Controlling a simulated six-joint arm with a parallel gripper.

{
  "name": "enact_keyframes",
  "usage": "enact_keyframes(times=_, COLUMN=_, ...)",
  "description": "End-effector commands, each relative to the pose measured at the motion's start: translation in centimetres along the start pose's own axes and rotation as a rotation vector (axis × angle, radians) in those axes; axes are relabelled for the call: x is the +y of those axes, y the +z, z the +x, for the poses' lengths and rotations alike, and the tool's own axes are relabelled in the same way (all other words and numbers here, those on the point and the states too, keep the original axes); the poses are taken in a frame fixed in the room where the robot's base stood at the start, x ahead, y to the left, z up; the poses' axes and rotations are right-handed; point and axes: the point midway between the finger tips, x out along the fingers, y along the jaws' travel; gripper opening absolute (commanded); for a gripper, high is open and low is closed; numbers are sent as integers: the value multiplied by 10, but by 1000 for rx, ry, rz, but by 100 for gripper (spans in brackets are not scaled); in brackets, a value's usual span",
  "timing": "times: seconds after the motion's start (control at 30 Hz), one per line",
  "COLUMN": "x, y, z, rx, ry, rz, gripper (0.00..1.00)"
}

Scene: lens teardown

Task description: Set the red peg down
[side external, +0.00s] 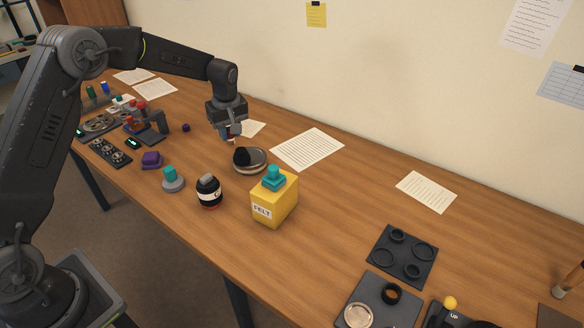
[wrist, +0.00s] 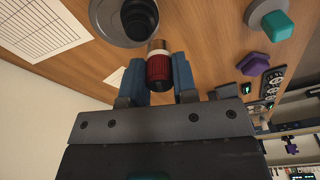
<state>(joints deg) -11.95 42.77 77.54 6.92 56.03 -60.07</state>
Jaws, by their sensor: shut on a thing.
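My gripper (wrist: 158,72) is shut on the red peg (wrist: 158,67), which sits between its two blue fingers in the wrist view. The peg is a ribbed dark red cylinder with a brass-coloured end. In the side view my gripper (side external: 231,133) hangs over the back-left part of the table. It is just behind a round metal dish (side external: 262,168) with a black piece (side external: 241,156) on it. The peg is mostly hidden by the fingers there. I cannot tell whether it touches the table.
A sheet of paper (side external: 308,149) lies right of the dish. A yellow felt box (side external: 274,204), a dark jar (side external: 209,192) and a teal-topped grey base (side external: 172,183) stand in front. A purple piece (side external: 152,160) and a rack with coloured handles (side external: 146,124) are left.

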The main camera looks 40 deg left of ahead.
Motion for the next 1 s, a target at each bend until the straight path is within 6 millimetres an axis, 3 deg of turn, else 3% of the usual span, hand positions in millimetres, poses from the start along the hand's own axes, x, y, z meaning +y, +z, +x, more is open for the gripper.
enact_keyframes(times=0.7, x=65, y=23, z=-4, rx=1, ry=173, rz=1411, gripper=0)
enact_keyframes(times=1.0, x=83, y=32, z=-6, rx=-1, ry=227, rz=1857, gripper=0)
